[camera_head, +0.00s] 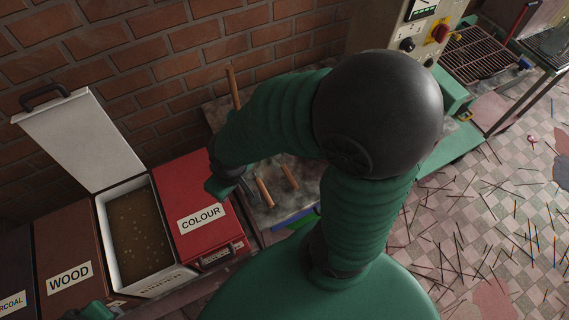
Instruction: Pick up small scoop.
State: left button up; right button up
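A longer wooden handle (232,88) stands up at the back. Their working ends are hidden or too small to make out, so I cannot tell which is the small scoop. My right gripper (232,186) hangs just left of the left handle, pointing down; its fingers are partly hidden and I cannot tell whether they touch anything. My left gripper (97,311) shows only as a green piece at the bottom edge.
The red COLOUR bin (190,185) is closed, close below my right gripper. The white bin (104,225) stands open with brown powder inside and its lid (75,140) raised. The WOOD bin (70,245) is left. A brick wall (170,60) bounds the back.

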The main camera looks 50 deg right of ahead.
aim_at(284, 170)
jog(key=z, duration=1.6)
jog(key=i+l, duration=0.1)
jog(key=l, duration=0.3)
jog(key=i+l, duration=0.15)
jog(key=l, duration=0.25)
jog(key=i+l+u, duration=0.1)
jog(key=l, duration=0.3)
jog(key=i+l, duration=0.1)
jog(key=l, duration=0.3)
jog(key=i+l, duration=0.1)
jog(key=l, duration=0.35)
jog(key=u, duration=0.05)
